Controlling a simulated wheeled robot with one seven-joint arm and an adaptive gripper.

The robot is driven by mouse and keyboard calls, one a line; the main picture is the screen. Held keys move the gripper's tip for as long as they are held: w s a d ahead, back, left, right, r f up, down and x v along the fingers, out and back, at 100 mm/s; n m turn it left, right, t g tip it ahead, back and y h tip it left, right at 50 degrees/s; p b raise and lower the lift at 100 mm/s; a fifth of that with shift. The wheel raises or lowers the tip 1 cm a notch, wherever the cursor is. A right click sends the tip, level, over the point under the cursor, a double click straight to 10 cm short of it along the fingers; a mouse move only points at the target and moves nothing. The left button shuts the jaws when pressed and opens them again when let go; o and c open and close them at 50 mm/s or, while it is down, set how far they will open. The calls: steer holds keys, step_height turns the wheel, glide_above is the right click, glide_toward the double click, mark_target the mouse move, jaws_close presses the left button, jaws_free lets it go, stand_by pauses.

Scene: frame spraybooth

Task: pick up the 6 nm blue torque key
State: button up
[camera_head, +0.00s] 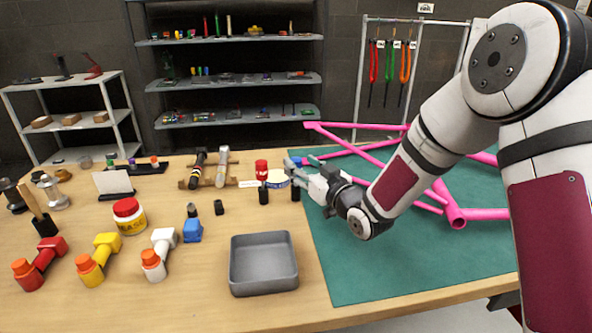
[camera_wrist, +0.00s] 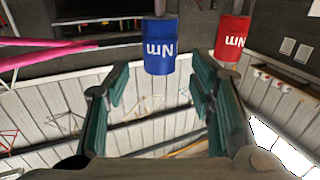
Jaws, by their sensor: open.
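The blue torque key (camera_wrist: 161,45) has a blue body with white "Nm" lettering, upside down in the wrist view; no number is readable. In the head view a small blue part of it (camera_head: 297,161) shows beside my gripper (camera_head: 299,172), which hides most of it. In the wrist view my gripper (camera_wrist: 160,85) has its fingers apart, with the blue key ahead between the tips. No contact is visible. A red torque key (camera_head: 262,168) stands upright to the left; it also shows in the wrist view (camera_wrist: 233,38), right of the right finger.
A green mat (camera_head: 365,270) with a pink frame (camera_head: 440,195) lies at right. A grey tray (camera_head: 263,285) sits at the table's front. Shelves (camera_head: 235,80) are behind.

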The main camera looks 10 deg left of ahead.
mark_target(299, 163)
steer(key=x, duration=0.3)
steer(key=shift+w+a, duration=0.1)
steer(key=shift+w, duration=0.1)
jaws_close()
